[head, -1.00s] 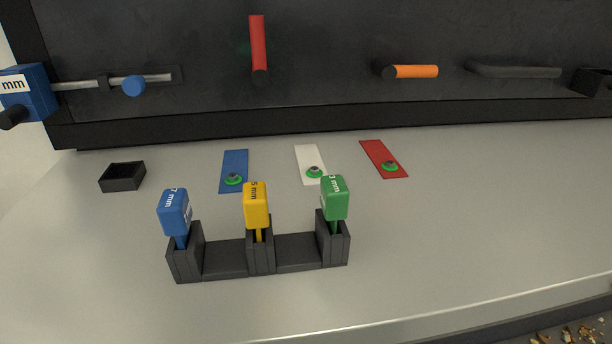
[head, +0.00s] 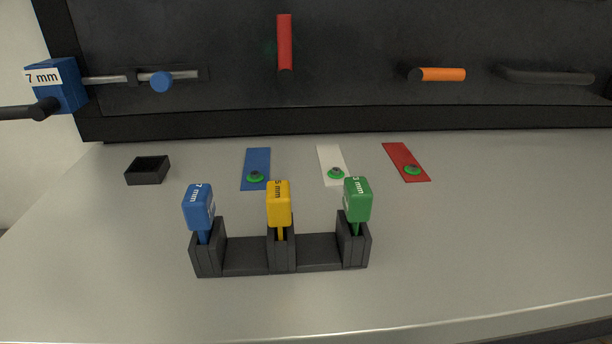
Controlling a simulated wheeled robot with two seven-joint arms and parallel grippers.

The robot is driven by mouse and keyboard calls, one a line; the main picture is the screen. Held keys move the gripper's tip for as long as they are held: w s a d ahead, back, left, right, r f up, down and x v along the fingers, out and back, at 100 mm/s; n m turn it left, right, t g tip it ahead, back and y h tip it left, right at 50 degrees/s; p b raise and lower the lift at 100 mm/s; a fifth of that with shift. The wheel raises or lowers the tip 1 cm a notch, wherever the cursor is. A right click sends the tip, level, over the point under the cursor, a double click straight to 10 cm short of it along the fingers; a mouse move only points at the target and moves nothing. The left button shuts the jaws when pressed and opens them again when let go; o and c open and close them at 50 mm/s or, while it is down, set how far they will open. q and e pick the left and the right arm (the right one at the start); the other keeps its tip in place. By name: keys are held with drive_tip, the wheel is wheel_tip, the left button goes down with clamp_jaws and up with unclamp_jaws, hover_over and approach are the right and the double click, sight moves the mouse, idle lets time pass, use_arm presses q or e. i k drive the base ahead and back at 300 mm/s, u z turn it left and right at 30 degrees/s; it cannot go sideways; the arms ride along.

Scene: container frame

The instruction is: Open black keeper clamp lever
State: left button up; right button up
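A blue block marked "7 mm" (head: 58,86) is mounted at the upper left of the dark panel. A black lever (head: 28,111) sticks out to the left from its lower front and runs off the picture's edge. A metal rod (head: 105,79) with a blue round knob (head: 161,82) extends right from the block. I cannot tell for sure which part is the keeper clamp lever. A red handle (head: 285,42) stands upright on the panel, and an orange handle (head: 442,74) lies level to its right. Neither of my grippers is in view.
A dark rack (head: 246,256) on the grey table holds blue, yellow and green hex tools. Behind it lie a small black tray (head: 147,170) and blue (head: 257,160), white (head: 329,156) and red (head: 402,155) strips. A dark grey handle (head: 546,77) is at upper right.

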sight(44, 108)
drive_tip(key=z, duration=2.5)
drive_tip(key=k, duration=1.85)
drive_tip(key=u, duration=1.05)
drive_tip(key=i, duration=0.5)
drive_tip(key=z, duration=0.05)
